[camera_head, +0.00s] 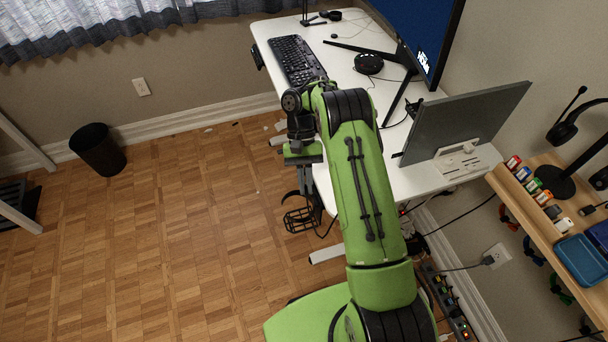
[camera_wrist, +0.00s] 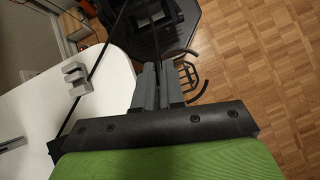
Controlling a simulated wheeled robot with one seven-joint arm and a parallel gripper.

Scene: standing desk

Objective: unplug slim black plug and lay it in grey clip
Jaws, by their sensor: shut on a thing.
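My gripper (camera_wrist: 157,68) is shut in the wrist view, its two grey fingers close together beyond the desk edge. The slim black plug is between them and almost wholly hidden; a thin dark strand shows at the fingertips. The grey clip (camera_wrist: 77,78) sits on the white desk near its edge, to the left of the fingers and apart from them. The clip cannot be made out there.
A black wire basket (camera_head: 300,220) is below the desk edge. A power strip (camera_head: 448,300) lies by the wall.

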